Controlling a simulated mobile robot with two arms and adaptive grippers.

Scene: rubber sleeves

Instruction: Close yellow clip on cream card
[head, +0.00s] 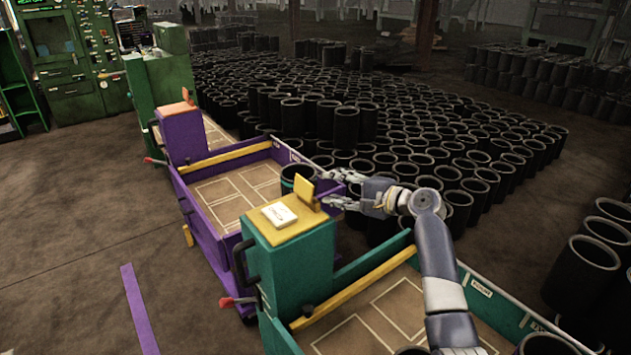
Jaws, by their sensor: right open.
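The yellow clip (304,189) stands raised, its flap upright, at the back right of the yellow top of a green cart post. The cream card (279,214) lies flat on that yellow top (294,228), in front of and left of the clip. My right gripper (328,189) is open, its fingers pointing left just right of the clip. Whether a finger touches the clip, I cannot tell. My left gripper is not in view.
The green cart (375,268) has a yellow bar and my right arm reaches over it. A purple cart (213,162) with its own post stands behind. Many black rubber sleeves (345,125) fill the floor beyond. The floor (80,220) at left is mostly clear.

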